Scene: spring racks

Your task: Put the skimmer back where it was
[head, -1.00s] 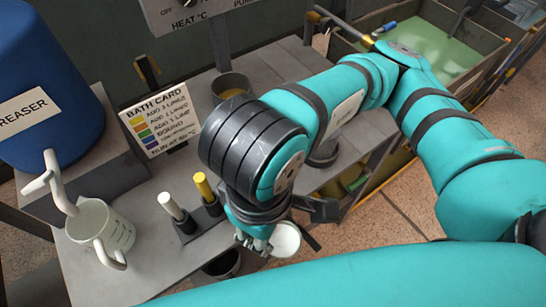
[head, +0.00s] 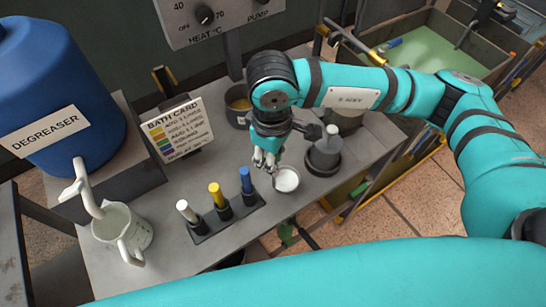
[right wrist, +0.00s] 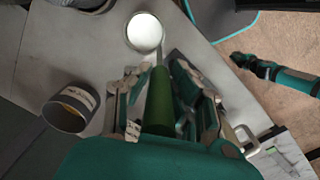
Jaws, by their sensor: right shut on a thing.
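The skimmer has a green handle (right wrist: 160,98) that stands between the fingers of my right gripper (right wrist: 160,90). The gripper is shut on it. Its round pale head (right wrist: 144,32) lies beyond the fingertips. In the head view, the right gripper (head: 267,160) points down over the bench, with the white round head (head: 286,180) just right of its fingers. The handle is mostly hidden there. A dark end on a teal link (right wrist: 262,70) at the right of the wrist view looks like my left gripper. Its fingers are too small to read.
A stand (head: 228,217) holds white, yellow and blue sticks. A green tank (head: 445,55) stands right.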

